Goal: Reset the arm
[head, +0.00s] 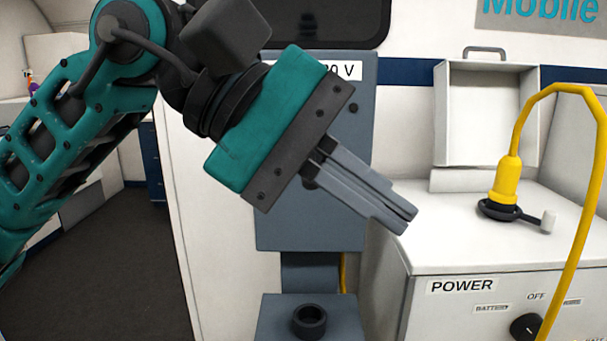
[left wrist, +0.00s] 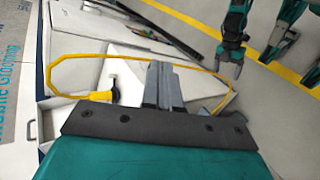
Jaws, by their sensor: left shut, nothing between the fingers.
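My left gripper (head: 405,220) reaches in from the left on a teal arm, held in the air in front of a grey wall box. Its fingers are shut together with nothing between them and point down to the right. The fingers also show in the left wrist view (left wrist: 163,68), above the white cabinet.
A yellow plug (head: 507,182) with a looping yellow cable sits upright in a socket on the white power cabinet (head: 440,250), right of my left gripper. A black knob (head: 525,327) is on its front. Open floor lies left.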

